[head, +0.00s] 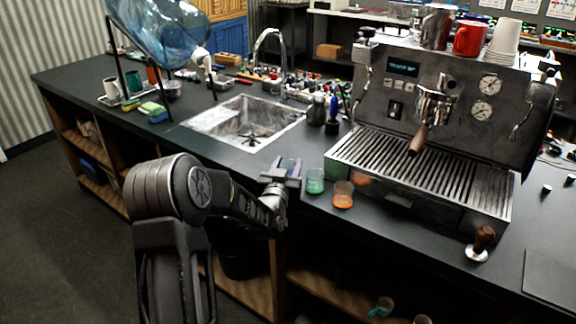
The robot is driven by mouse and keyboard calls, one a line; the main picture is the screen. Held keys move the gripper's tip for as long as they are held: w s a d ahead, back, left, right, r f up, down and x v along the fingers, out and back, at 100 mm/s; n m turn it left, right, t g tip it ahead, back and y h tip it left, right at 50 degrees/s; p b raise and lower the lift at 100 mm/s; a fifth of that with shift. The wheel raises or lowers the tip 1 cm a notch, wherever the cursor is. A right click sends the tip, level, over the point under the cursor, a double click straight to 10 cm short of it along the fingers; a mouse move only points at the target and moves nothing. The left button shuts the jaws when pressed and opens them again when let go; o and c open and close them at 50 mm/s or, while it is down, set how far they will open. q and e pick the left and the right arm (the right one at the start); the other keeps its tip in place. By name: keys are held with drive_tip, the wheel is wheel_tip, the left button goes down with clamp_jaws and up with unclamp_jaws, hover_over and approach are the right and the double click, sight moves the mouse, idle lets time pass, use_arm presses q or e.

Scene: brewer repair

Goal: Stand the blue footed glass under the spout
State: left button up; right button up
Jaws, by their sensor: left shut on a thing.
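My left gripper (284,172) reaches in from the left over the counter's front edge, left of the coffee machine. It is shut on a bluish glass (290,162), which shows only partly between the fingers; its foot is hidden. The coffee machine (385,118) stands on the right. Its brewing head (436,103) has a portafilter with a brown handle (417,141) pointing forward and down. The spout itself is too small to make out. The slatted drip tray (420,175) below is empty. My right gripper is not in view.
A green glass (315,181) and an orange glass (343,194) stand close right of my left gripper, before the drip tray. A dark bottle (317,109) stands left of the machine. The sink (245,122) lies behind. A tamper (481,244) stands at the tray's front right.

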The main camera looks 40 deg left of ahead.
use_arm(q)
drive_tip(key=o, duration=1.4)
drive_tip(key=shift+r+p, duration=0.2)
drive_tip(key=shift+p, duration=0.1)
drive_tip(key=shift+s+d+f, duration=0.15)
drive_tip(key=shift+s, duration=0.2)
drive_tip(key=b+v, duration=0.2)
drive_tip(key=v, duration=0.9)
drive_tip(key=shift+s, duration=0.15)
